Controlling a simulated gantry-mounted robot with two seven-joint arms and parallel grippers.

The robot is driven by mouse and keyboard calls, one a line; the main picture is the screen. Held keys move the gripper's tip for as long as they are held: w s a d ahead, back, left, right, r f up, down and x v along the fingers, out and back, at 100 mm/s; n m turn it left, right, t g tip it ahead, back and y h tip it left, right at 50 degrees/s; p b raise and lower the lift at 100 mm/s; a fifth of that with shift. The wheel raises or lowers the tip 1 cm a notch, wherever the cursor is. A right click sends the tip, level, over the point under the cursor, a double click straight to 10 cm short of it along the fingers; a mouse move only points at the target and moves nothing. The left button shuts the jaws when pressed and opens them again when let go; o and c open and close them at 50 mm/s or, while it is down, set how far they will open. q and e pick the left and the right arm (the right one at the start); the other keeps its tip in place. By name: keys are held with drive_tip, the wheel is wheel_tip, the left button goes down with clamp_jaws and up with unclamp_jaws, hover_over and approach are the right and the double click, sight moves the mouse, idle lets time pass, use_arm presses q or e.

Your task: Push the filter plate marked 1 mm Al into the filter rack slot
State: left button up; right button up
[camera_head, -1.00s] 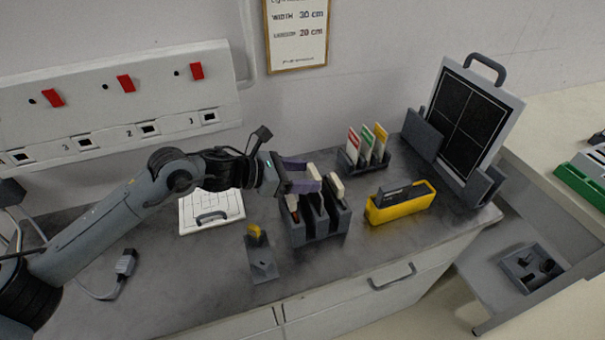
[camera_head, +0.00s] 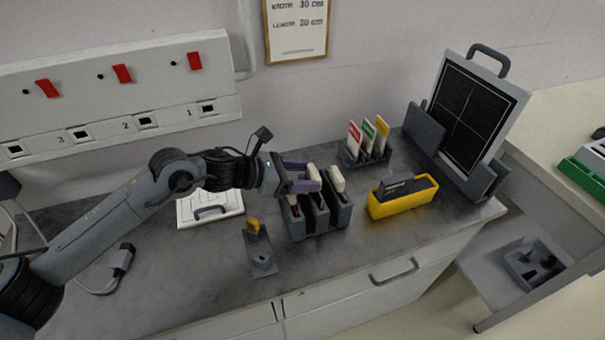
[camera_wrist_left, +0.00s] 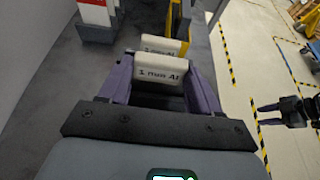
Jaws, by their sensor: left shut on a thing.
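My left gripper (camera_head: 303,177) has purple fingers shut on a pale plate top (camera_head: 314,173) at the left side of the dark grey slotted rack (camera_head: 325,226). In the left wrist view the held filter plate (camera_wrist_left: 162,70) reads 1 mm Al and sits between both fingers (camera_wrist_left: 158,84). Its lower part is hidden, so I cannot tell how deep it sits in the slot. A second pale plate (camera_head: 337,179) stands in the rack to the right; in the wrist view it (camera_wrist_left: 164,45) shows similar lettering just beyond the held one.
A yellow box (camera_head: 402,205) stands right of the rack. A small holder with red, green and yellow cards (camera_head: 368,136) is behind. A grey stand with a yellow tab (camera_head: 259,252) is at front left. A framed black panel (camera_head: 466,118) stands far right.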

use_arm(q)
drive_tip(key=shift+f+b, duration=0.7)
drive_tip(key=shift+f, duration=0.3)
drive_tip(key=o, duration=1.2)
drive_tip(key=shift+a, duration=0.1)
drive_tip(key=p+v, duration=0.1)
drive_tip(key=v, duration=0.9)
drive_tip(key=shift+s+a, duration=0.2)
drive_tip(key=shift+a, duration=0.1)
drive_tip(key=shift+s+r, duration=0.1)
drive_tip(key=shift+r, duration=0.1)
